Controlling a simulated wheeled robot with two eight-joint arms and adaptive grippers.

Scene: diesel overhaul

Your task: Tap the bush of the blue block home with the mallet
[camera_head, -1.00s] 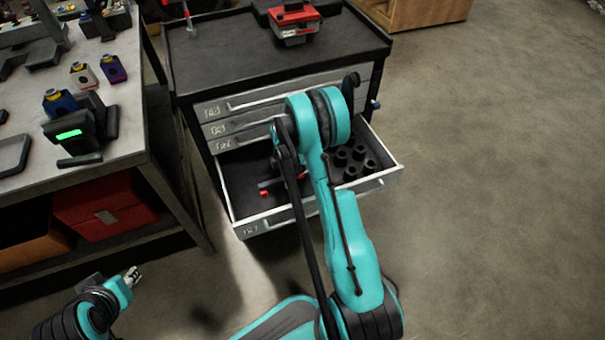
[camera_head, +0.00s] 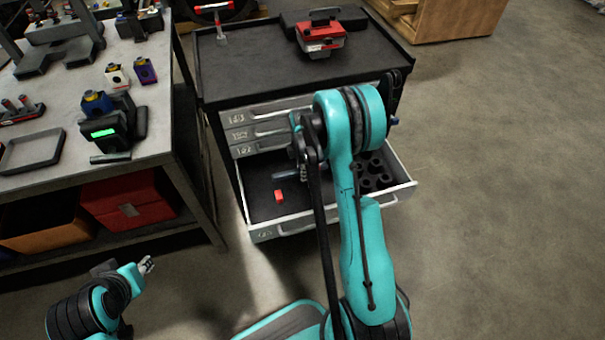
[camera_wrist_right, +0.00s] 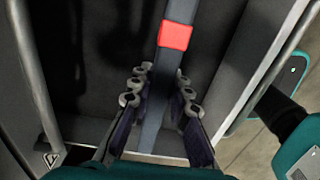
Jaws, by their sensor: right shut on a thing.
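The blue block (camera_head: 97,104) sits in a black fixture with a green display (camera_head: 104,132) on the workbench at left. Its top is yellow with a dark piece on it; how deep the bush sits is too small to tell. My right gripper (camera_wrist_right: 160,82) is over the open drawer, shut on a grey-blue bar (camera_wrist_right: 152,128) with a red block or band (camera_wrist_right: 176,36), apparently the mallet. In the head view the red part (camera_head: 279,195) shows below my right wrist; the rest is mostly hidden. My left gripper (camera_head: 147,265) is low at the left, away from the bench, its opening unclear.
The open drawer (camera_head: 289,226) of the tool cabinet holds several black sockets (camera_head: 376,176) at right. A red toolbox (camera_head: 322,36) stands on the cabinet. White (camera_head: 117,75) and purple (camera_head: 145,70) blocks and a tray (camera_head: 32,151) are on the bench. Floor at right is clear.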

